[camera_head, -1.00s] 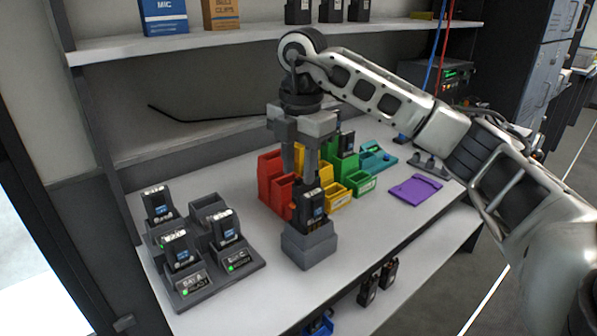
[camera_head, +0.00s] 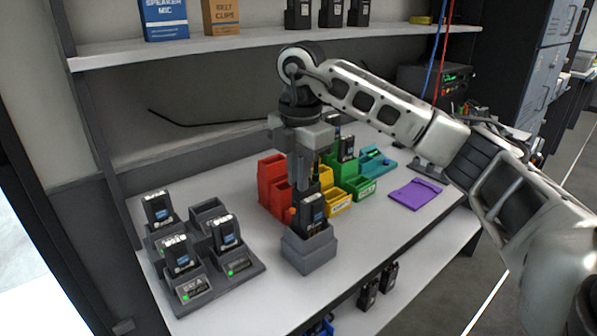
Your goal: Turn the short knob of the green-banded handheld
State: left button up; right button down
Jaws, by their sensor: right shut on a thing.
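My right gripper (camera_head: 306,188) points straight down over the top of this handheld. Its fingers are close together, shut on what appears to be the short knob, which the fingertips hide. My left gripper is not in view.
A grey charger rack (camera_head: 215,283) with several handhelds stands at the left. Red (camera_head: 272,182), yellow and green bins (camera_head: 362,187) stand close behind the gripper. A purple mat (camera_head: 415,194) lies at the right. The bench front between rack and holder is clear.

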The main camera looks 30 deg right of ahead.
jog(key=shift+r+m+p, duration=0.1)
jog(key=shift+m+p, duration=0.3)
jog(key=shift+m, duration=1.3)
pick_arm(q)
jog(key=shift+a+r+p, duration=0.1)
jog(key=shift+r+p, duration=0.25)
jog(key=shift+p, duration=0.1)
pick_arm(e)
jog(key=shift+m, duration=0.8)
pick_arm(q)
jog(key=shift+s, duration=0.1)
pick_arm(e)
jog(key=c, duration=1.4)
grip_release()
jog(key=shift+c, duration=0.2)
